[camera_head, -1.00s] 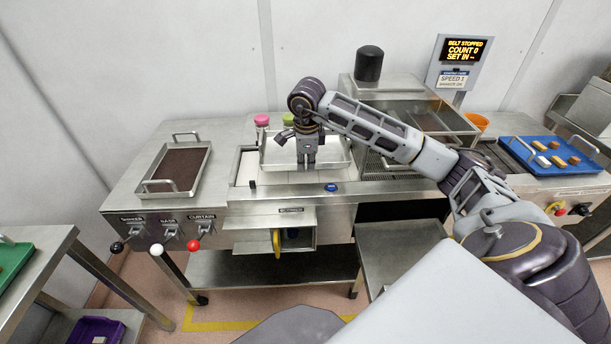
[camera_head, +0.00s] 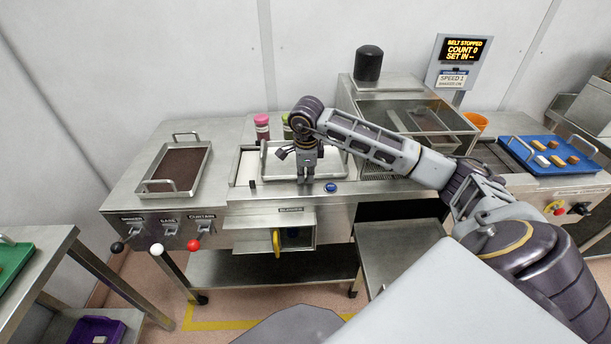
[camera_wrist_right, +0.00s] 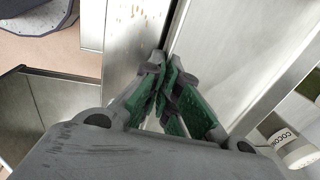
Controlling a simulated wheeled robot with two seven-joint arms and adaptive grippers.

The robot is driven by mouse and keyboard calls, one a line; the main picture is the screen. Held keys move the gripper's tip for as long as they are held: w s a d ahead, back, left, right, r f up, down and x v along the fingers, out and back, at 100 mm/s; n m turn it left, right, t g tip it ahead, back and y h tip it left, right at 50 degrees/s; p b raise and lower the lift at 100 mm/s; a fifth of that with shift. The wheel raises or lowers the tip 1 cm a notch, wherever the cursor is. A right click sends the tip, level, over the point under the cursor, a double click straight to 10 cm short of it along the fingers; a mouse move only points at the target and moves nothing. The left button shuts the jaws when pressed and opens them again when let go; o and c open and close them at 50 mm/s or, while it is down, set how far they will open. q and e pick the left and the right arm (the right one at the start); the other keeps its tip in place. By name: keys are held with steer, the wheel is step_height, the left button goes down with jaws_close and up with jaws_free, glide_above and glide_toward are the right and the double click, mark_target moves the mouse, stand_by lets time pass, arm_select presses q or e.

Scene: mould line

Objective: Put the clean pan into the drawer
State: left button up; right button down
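A pale metal pan (camera_head: 275,168) with raised rims is at the middle of the steel worktop in the head view; it also fills the upper right of the wrist view (camera_wrist_right: 225,65). My right gripper (camera_head: 306,178) points down at the pan's front rim. In the wrist view its green-padded fingers (camera_wrist_right: 165,80) are closed together on the rim. Whether the pan touches the worktop is unclear. Below the worktop front is a drawer unit (camera_head: 247,242) with a yellow handle (camera_head: 276,243) and a dark recess beside it. My left gripper is out of view.
A pan of brown material (camera_head: 182,165) lies on the left. Bottles, one with a pink cap (camera_head: 262,120), stand behind the pale pan. Levers, including a red-knobbed one (camera_head: 194,244), jut out at front left. A lower shelf (camera_head: 390,255) projects right of the drawer.

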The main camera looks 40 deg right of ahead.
steer(key=shift+f, duration=0.25)
steer(key=c, duration=1.9)
jaws_free()
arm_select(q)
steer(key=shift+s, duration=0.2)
